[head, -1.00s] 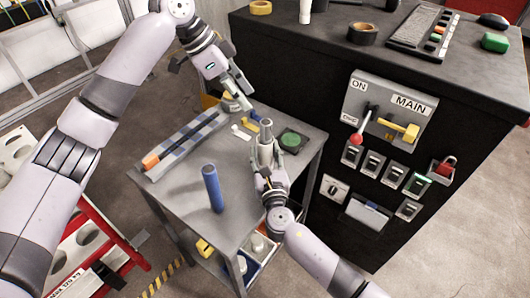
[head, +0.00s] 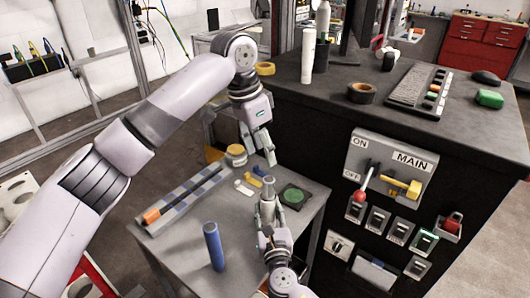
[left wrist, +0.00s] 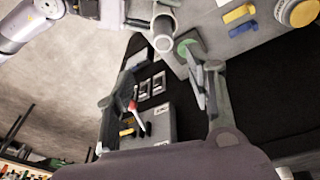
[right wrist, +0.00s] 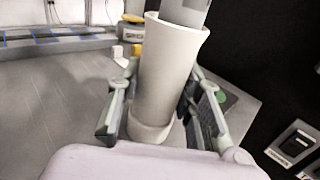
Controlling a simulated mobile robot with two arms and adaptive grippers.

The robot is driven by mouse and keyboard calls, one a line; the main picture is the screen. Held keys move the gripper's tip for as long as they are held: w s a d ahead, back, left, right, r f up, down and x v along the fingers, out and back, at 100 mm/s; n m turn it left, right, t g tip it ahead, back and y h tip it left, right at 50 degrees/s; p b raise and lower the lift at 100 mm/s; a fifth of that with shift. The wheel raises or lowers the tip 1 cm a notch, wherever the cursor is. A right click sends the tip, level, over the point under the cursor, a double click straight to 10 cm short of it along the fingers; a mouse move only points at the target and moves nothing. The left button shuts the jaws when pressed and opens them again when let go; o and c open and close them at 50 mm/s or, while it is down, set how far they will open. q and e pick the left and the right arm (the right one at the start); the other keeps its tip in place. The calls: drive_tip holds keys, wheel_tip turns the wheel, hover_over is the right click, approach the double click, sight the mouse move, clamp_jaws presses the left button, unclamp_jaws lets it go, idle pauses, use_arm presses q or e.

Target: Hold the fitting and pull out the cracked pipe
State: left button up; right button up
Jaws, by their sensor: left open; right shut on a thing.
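The fitting (head: 267,211) is a pale, wide sleeve standing upright on the cart. My right gripper (head: 267,230) is shut around it; in the right wrist view the fingers lie on both sides of the fitting (right wrist: 165,75). The grey cracked pipe (head: 268,186) sticks up out of its top, and its lower end (right wrist: 185,12) sits inside the fitting. No crack can be made out. My left gripper (head: 260,158) is open and empty, pointing down just above and behind the pipe. The left wrist view shows the pipe's round open end (left wrist: 164,42).
A blue pipe (head: 213,246) stands upright on the cart (head: 185,240). A long rail with an orange end (head: 151,216), a green round button (head: 294,195) and small yellow and white pieces lie around the fitting. The black bench with the MAIN switch panel (head: 390,170) stands to the right.

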sight(268, 179)
use_arm(q)
drive_tip(key=f, duration=0.3)
drive_tip(key=d+f+n, duration=0.1)
drive_tip(key=f, duration=0.3)
drive_tip(key=w+f+n+y, duration=0.1)
drive_tip(key=f, duration=0.3)
drive_tip(key=shift+d, duration=0.3)
drive_tip(key=shift+c, duration=0.5)
clamp_jaws()
drive_tip(key=shift+r, duration=1.5)
drive_tip(key=shift+r, duration=0.2)
